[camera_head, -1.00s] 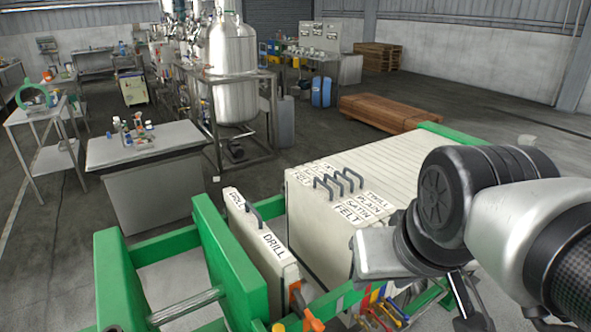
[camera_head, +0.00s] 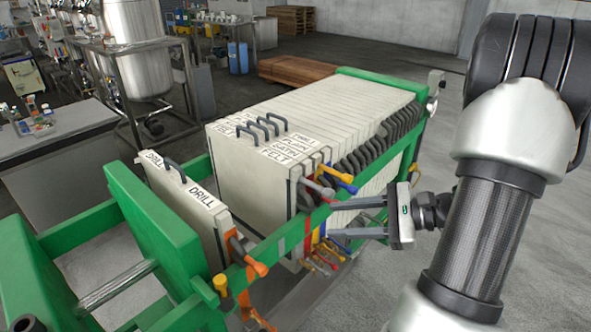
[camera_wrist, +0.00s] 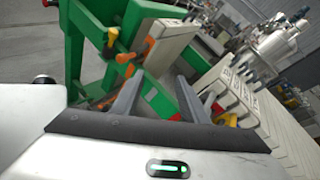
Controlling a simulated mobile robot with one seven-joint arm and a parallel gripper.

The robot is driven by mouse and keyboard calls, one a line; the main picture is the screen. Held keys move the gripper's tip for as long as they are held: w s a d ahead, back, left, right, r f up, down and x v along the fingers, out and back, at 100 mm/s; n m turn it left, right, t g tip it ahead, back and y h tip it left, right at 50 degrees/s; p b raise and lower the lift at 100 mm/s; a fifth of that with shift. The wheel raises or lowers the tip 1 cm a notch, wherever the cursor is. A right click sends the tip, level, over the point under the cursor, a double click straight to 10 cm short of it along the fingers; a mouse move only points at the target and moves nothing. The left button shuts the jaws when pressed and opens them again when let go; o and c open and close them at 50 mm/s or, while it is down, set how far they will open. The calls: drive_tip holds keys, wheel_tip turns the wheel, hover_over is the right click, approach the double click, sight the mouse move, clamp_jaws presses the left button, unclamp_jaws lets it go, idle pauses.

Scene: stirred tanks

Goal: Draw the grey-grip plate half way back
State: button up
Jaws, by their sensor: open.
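A stack of cream plates (camera_head: 240,170) stands in a green frame in the head view, its near plates labelled FELT, SATIN, PLAIN and DRILL. A grey grip (camera_head: 319,188) sticks out at the stack's near right corner, apparently on the front FELT plate. Yellow, blue and red grips crowd close to it. My gripper (camera_head: 333,219) is open and empty beside the frame's right rail, its fingers pointing left just below the grey grip. No contact shows. In the wrist view my gripper (camera_wrist: 160,77) is open, with the frame beyond the fingers; I cannot pick out the grey grip there.
A separate DRILL plate (camera_head: 190,205) with an orange grip (camera_head: 252,264) stands left of the stack, with a gap between. The green end block (camera_head: 150,230) is farther left. The green rail (camera_head: 290,245) runs along the grip side. Open floor lies right.

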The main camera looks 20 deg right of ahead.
sight(333, 196)
drive_tip(key=d+f+m+t+h, duration=0.2)
drive_tip(key=d+f+m+t, duration=0.3)
drive_tip(key=d+m+t, duration=0.5)
drive_tip(key=w+a, duration=0.2)
drive_tip(key=w, duration=0.3)
drive_tip(key=w+a+n+g, duration=0.1)
drive_tip(key=w+a, duration=0.1)
drive_tip(key=w, duration=0.2)
drive_tip(key=w+a+n+g, duration=0.1)
drive_tip(key=w+a, duration=0.1)
drive_tip(key=w, duration=0.3)
drive_tip(key=shift+w+a+f, duration=0.15)
drive_tip(key=shift+w+a, duration=0.1)
drive_tip(key=shift+w, duration=0.05)
drive_tip(key=shift+c, duration=0.2)
clamp_jaws()
